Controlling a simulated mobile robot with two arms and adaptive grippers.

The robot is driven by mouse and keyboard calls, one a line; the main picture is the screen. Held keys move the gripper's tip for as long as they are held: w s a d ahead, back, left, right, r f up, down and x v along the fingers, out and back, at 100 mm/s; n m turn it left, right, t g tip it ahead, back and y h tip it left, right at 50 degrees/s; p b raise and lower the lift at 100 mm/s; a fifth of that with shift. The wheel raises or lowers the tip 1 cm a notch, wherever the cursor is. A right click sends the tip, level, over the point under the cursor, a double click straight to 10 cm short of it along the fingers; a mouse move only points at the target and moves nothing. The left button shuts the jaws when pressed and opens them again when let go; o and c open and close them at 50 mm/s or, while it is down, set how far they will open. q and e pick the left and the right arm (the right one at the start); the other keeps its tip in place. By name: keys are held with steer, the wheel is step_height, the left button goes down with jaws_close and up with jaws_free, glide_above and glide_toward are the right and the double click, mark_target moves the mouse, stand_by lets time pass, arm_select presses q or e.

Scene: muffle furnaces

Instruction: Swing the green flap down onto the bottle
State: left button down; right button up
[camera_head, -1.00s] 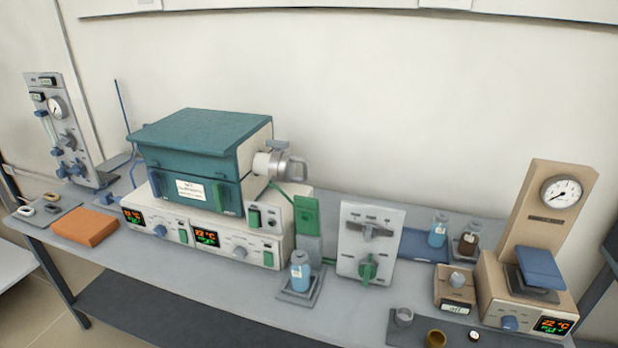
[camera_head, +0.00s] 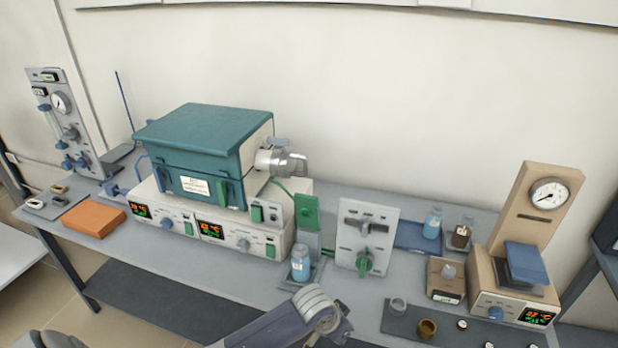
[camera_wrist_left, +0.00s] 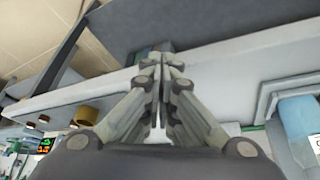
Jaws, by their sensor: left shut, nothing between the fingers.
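The green flap (camera_head: 307,212) stands upright on a grey block behind the bottle. The bottle (camera_head: 301,264), with blue contents and a white label, stands upright on a small grey stand (camera_head: 317,272) near the bench front. It also shows at the right edge of the left wrist view (camera_wrist_left: 300,118), partly cut off. My left gripper (camera_head: 338,329) is low in front of the bench, below and slightly right of the bottle, apart from it. In the left wrist view its fingers (camera_wrist_left: 164,62) are closed together and empty. My right gripper is in neither current view.
A teal furnace (camera_head: 205,145) stands left of the flap. A white panel with a green knob (camera_head: 365,235) is close on the right. Farther right are bottles, a beige gauge unit (camera_head: 540,210) and a dark mat (camera_head: 400,325) with small cups. Bench space ahead of the bottle is narrow.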

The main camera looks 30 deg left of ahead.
arm_select(q)
steer(key=w+a+r+n+y+p, duration=0.1)
steer(key=w+a+r+n, duration=0.1)
steer(key=w+a+r, duration=0.7)
steer(key=w+a+r+n+t+y, duration=0.1)
steer(key=w+a+r+n, duration=0.3)
steer(key=r, duration=1)
steer(key=w+a+r+y+p, duration=0.1)
steer(key=w+a+r, duration=0.4)
steer(key=a+r, duration=0.45)
steer(key=shift+t, duration=0.3)
steer(key=f+p, duration=0.1)
steer(key=f, duration=0.1)
steer(key=f+p, duration=0.2)
steer(key=w+d+f+p, duration=0.1)
steer(key=f+p, duration=0.1)
steer(key=f, duration=0.1)
steer(key=shift+w+f, duration=0.1)
steer(key=shift+f+m, duration=0.15)
steer(key=shift+m, duration=0.15)
